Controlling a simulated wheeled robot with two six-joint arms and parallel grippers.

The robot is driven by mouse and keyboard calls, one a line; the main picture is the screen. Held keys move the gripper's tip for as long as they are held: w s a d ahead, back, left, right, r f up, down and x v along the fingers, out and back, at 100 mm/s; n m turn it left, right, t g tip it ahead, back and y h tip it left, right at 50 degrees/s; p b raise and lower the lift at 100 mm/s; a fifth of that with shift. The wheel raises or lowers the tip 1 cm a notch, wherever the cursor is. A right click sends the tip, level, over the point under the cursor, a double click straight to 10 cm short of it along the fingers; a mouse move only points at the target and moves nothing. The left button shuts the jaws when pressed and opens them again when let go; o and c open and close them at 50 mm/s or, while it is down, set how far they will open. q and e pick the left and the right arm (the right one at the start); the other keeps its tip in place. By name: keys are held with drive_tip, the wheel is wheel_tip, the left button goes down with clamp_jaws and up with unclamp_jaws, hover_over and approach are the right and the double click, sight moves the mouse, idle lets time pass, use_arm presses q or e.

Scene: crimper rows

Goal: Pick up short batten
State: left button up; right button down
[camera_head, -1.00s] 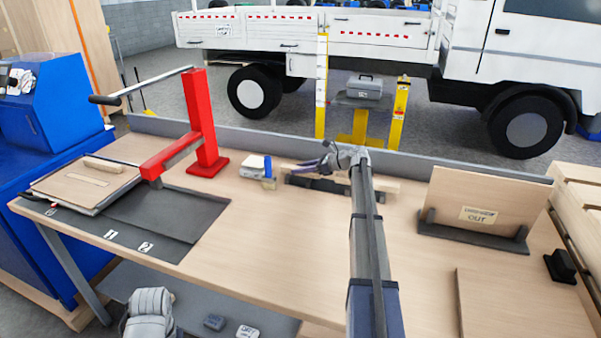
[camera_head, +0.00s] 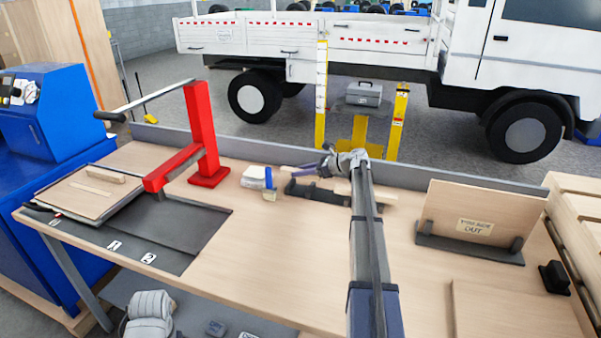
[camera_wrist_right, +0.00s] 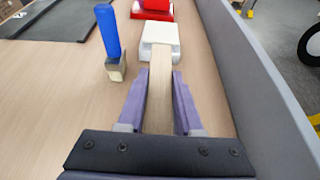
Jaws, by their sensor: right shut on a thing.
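A pale wooden batten (camera_wrist_right: 160,95) runs lengthwise between the purple fingers of my right gripper (camera_wrist_right: 160,75) in the right wrist view. The fingers are shut on it, and its far end points at a white block. In the head view my right gripper (camera_head: 308,168) is above the back of the bench, pointing left. My forearm hides part of the holder. My left gripper is out of view.
A white block (camera_head: 254,178) and a blue-handled tool (camera_head: 269,184) stand left of the holder. A red press (camera_head: 204,135) stands farther left. A leaning board (camera_head: 481,216) is at right. A grey rear ledge (camera_head: 250,147) bounds the bench. The middle front is clear.

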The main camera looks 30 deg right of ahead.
wheel_tip(320, 180, up, 7)
drive_tip(key=p, duration=0.5)
drive_tip(key=shift+f, duration=0.2)
